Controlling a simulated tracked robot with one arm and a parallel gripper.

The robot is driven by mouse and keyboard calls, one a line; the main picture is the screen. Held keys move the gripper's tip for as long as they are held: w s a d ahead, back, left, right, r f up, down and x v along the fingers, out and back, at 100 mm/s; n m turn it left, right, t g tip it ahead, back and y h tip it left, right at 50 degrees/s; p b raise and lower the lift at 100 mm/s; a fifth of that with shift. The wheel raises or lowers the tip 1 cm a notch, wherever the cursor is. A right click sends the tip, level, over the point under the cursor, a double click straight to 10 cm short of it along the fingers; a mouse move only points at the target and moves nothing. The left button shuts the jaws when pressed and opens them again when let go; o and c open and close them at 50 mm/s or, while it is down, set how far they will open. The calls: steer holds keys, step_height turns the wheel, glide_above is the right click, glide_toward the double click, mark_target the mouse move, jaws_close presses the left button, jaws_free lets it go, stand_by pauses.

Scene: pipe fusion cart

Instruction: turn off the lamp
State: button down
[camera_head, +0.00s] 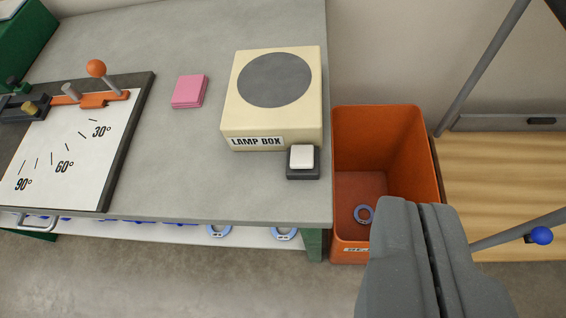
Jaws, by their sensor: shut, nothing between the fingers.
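The lamp box (284,120) is a cream box labelled "LAMP BOX", standing on the grey bench top near its right end. Its round top disc (275,80) looks dark grey and unlit. A white push switch (302,156) on a dark base sits at the box's front right corner, close to the bench's front edge. My gripper (423,204) is at the lower right, its two fingers together with nothing between them. It shows to the right of the switch and nearer the camera, apart from it, in front of part of the orange bin.
A pink pad (189,91) and an angle board (75,140) with an orange-knobbed lever (96,69) lie left. A wooden surface (500,180) and grey bars are far right.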

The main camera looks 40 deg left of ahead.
steer(key=w+a+f+n+g+p, duration=0.1)
steer(key=w+a+f+g+p, duration=0.3)
steer(key=w+a+f+p, duration=0.4)
step_height(320, 180, down, 4)
steer(key=shift+w+a+n+g+y+p, duration=0.25)
steer(key=shift+w+n+p, duration=0.2)
steer(key=shift+p, duration=0.7)
glide_above(302, 153)
steer(key=s, duration=0.2)
steer(key=f, duration=0.7)
steer(key=shift+d+f+b, duration=0.3)
steer(key=shift+f, duration=0.05)
step_height(302, 153, down, 4)
steer(key=shift+s, duration=0.15)
steer(key=shift+f, duration=0.15)
